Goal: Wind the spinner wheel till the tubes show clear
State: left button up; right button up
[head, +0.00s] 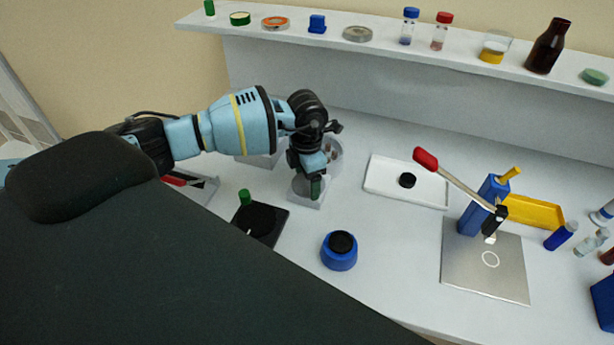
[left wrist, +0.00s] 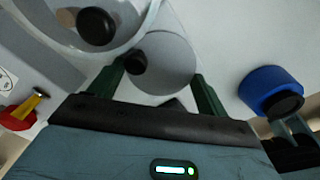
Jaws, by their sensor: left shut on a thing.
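The spinner has a clear round bowl (head: 335,154) with small reddish items in it, and a grey wheel (left wrist: 165,62) beside the bowl. In the left wrist view, the clear bowl (left wrist: 75,42) has a black hub and the wheel carries a black knob near its left edge. My left gripper (head: 316,182) comes down over the wheel. I cannot make out how clear the tubes are. My right gripper is not in view.
A black stand (head: 262,222) with a green cap and a blue pot (head: 339,256) stand in front of the spinner. A white tray (head: 385,188) and a lever press (head: 483,210) are to the right. A shelf (head: 400,47) with small containers runs along the back.

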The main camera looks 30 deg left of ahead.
aim_at(307, 183)
pick_arm(q)
jog(key=o, duration=1)
notch_tip(307, 183, up, 8)
